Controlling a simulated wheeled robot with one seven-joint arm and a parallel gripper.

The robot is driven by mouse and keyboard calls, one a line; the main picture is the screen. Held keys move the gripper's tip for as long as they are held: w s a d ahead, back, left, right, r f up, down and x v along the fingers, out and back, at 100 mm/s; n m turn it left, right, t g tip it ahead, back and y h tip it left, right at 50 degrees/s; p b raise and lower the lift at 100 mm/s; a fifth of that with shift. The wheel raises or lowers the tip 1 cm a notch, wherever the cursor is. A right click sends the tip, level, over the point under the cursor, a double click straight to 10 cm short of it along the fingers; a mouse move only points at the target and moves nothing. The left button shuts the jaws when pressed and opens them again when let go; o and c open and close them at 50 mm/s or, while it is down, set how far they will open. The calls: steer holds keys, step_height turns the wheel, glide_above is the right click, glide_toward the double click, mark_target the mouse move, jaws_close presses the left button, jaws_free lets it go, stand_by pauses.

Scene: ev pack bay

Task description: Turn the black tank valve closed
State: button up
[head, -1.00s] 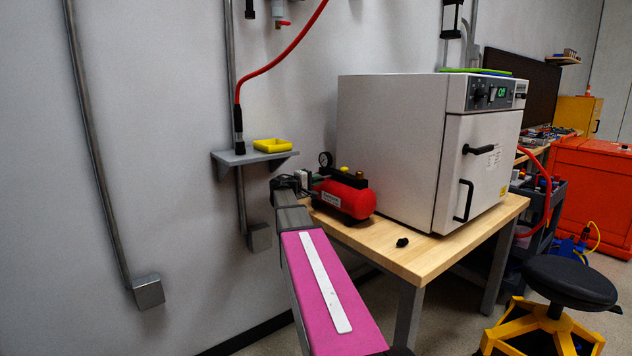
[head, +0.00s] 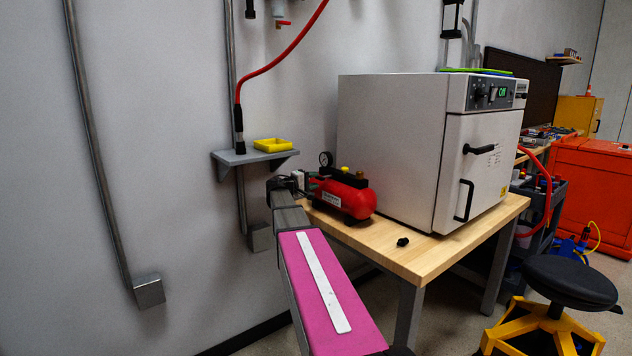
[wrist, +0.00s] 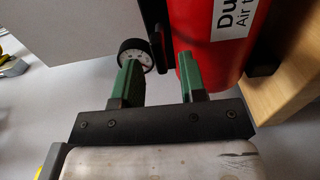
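The red air tank (head: 345,197) lies on the wooden table, with a black top piece and a round gauge (head: 325,159). In the wrist view the tank (wrist: 215,45) is at the upper right, and the gauge (wrist: 134,54) is partly covered by my left finger. My gripper (wrist: 160,68) has green fingers, apart with nothing between them. In the head view it is at the tank's left end, small and partly hidden by my arm. I cannot clearly make out the black valve; a black part (wrist: 154,28) shows beyond the fingers, beside the tank.
A white oven (head: 392,150) stands right of the tank. A small black knob-like piece (head: 402,242) lies on the table (head: 440,250). A wall shelf (head: 235,158) with a yellow tray (head: 272,145) is behind my gripper. A stool (head: 555,285) stands at the right.

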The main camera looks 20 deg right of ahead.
steer(key=v, duration=0.9)
steer(key=shift+a, duration=0.1)
